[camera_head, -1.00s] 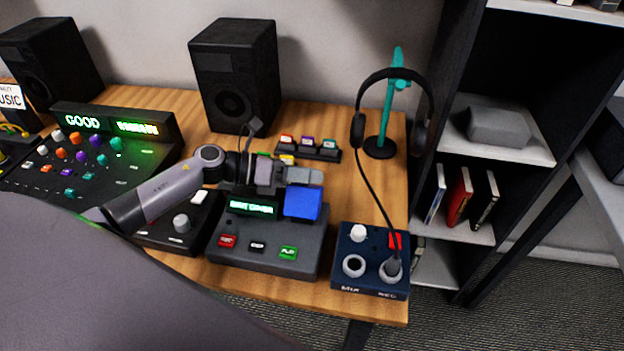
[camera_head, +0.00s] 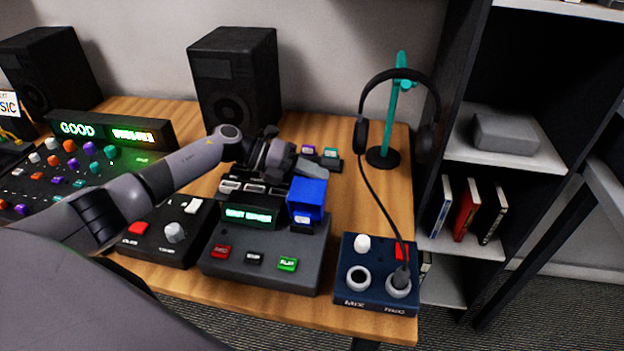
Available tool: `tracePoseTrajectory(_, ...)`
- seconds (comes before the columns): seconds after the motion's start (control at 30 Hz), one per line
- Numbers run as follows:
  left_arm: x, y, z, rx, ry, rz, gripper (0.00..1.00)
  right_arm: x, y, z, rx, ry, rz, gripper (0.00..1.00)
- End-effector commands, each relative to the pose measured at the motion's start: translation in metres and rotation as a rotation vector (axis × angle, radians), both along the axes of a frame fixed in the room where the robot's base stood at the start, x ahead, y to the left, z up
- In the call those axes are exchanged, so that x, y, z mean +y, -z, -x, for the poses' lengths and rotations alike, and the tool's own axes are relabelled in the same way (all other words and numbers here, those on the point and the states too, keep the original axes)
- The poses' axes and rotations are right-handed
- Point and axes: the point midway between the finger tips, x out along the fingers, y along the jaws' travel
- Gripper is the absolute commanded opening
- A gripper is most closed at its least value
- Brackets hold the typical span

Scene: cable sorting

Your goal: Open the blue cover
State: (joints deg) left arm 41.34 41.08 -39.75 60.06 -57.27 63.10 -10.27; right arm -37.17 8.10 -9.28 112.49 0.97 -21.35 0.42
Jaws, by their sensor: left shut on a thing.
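The blue cover (camera_head: 308,192) is on the right of the dark player box (camera_head: 262,269), beside its lit green display (camera_head: 251,215). The cover stands tilted up, and a small pale item shows in the opening under its front edge. My left gripper (camera_head: 306,167) is at the cover's top back edge, shut on it; the fingertips are partly hidden by the gripper and cover. My right gripper is not in view.
A blue box (camera_head: 379,282) with knobs stands right of the player, with a headphone cable plugged in. Headphones (camera_head: 398,88) hang on a teal stand behind. A black knob box (camera_head: 165,231) is at left. Small cartridges (camera_head: 318,152) sit in a rack behind the gripper.

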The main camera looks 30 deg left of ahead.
Motion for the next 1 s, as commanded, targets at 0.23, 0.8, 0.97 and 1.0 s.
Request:
tracePoseTrajectory(0.23, 0.0020, 0.0042, -0.0027, -0.004, -0.007, -0.006, 0.00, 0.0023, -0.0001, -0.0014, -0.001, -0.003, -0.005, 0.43)
tracePoseTrajectory(0.8, 0.0014, 0.0038, -0.0022, -0.004, -0.005, -0.004, 0.42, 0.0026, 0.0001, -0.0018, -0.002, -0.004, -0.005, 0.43)
tracePoseTrajectory(0.97, 0.0035, 0.0030, -0.0012, -0.004, -0.004, -0.004, 0.42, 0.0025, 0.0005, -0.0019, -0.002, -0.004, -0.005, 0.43)
tracePoseTrajectory(1.0, 0.0064, 0.0022, -0.0002, -0.004, -0.005, -0.005, 0.42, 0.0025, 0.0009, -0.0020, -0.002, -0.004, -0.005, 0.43)
